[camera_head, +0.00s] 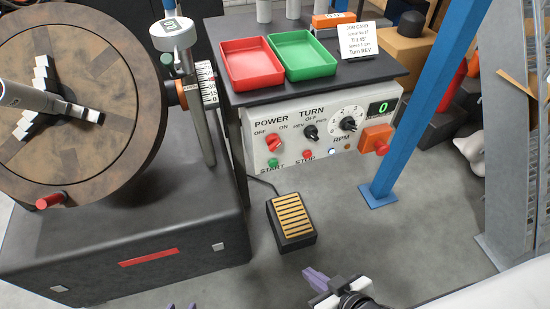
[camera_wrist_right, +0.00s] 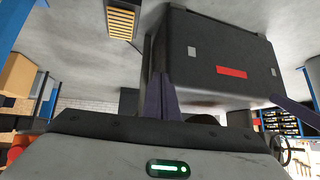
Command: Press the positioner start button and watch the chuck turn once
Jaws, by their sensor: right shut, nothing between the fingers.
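The green START button (camera_head: 273,163) sits low on the left of the white control panel (camera_head: 350,110), under the red POWER knob (camera_head: 274,143). The red STOP button (camera_head: 308,155) is right of it. The black TURN knob (camera_head: 311,132) and RPM dial (camera_head: 348,124) are above; the display (camera_head: 383,107) reads 0. The round brown chuck plate (camera_head: 120,130) with its stepped grey jaws stands tilted at the left. My right gripper (camera_head: 314,277) is shut and empty, low in front of the panel and apart from it. Two separated tips of my left gripper (camera_head: 181,306) show at the bottom edge.
A foot pedal (camera_head: 292,222) lies on the floor below the panel. A blue post (camera_head: 425,95) stands right of it. An orange box with a red button (camera_head: 376,139) juts from the panel's right end. Red (camera_head: 251,64) and green (camera_head: 301,55) trays and a job card are on top.

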